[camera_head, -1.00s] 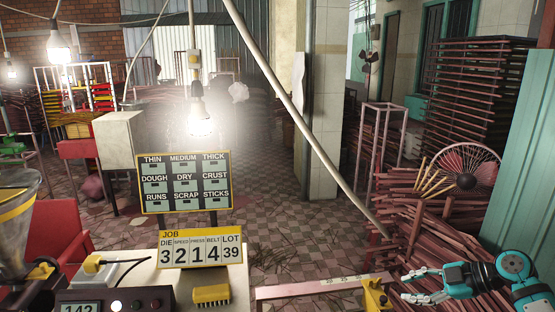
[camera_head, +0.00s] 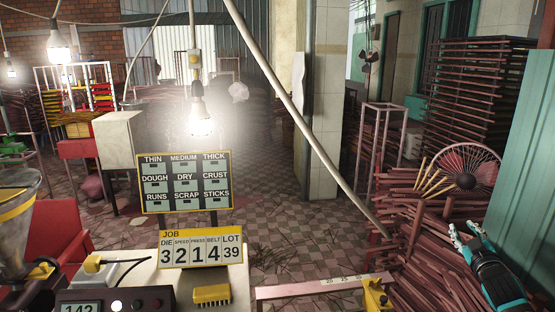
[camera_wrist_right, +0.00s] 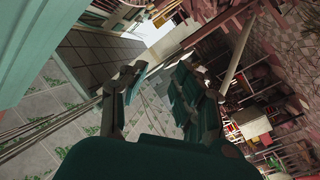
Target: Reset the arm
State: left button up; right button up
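My right gripper (camera_head: 465,232) is at the right of the head view, in front of the stacked reddish-brown racks. Its fingers point up and are spread apart, with nothing between them. In the right wrist view the gripper (camera_wrist_right: 155,90) also shows its fingers apart and empty, with floor and the tilted room beyond. My left gripper is not in the head view.
A machine with a funnel (camera_head: 18,205) and a control box (camera_head: 125,303) stand at lower left. A yellow brush (camera_head: 211,294) lies on the bench by the job sign (camera_head: 200,248). Racks (camera_head: 425,210) and a fan (camera_head: 467,167) are near my right arm. The tiled floor mid-view is open.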

notch_tip(320, 180, down, 16)
jog(key=s+a+g, duration=0.2)
jog(key=s+g, duration=0.1)
jog(key=s+a+f+g+y, duration=0.1)
jog(key=s+a+f+g, duration=0.15)
jog(key=s+f, duration=0.65)
jog(key=s+a+f+m+g, duration=0.1)
jog(key=s+a+f+g, duration=0.2)
jog(key=f, duration=0.9)
jog(key=s+a+f+g+y, duration=0.1)
jog(key=s+a+f, duration=0.2)
jog(key=s+f, duration=0.65)
jog(key=s+a+f+g, duration=0.2)
jog(key=s+a+f, duration=0.3)
jog(key=s, duration=0.8)
jog(key=s+a+f+g+y, duration=0.1)
jog(key=s+a+f+g, duration=0.2)
jog(key=s, duration=1)
jog(key=s+a+f+m+g, duration=0.1)
jog(key=s+a+f+g, duration=0.1)
jog(key=s+a+f, duration=0.6)
jog(key=s+f, duration=0.3)
jog(key=s, duration=0.2)
jog(key=shift+a+y, duration=0.35)
jog(key=shift+y, duration=0.05)
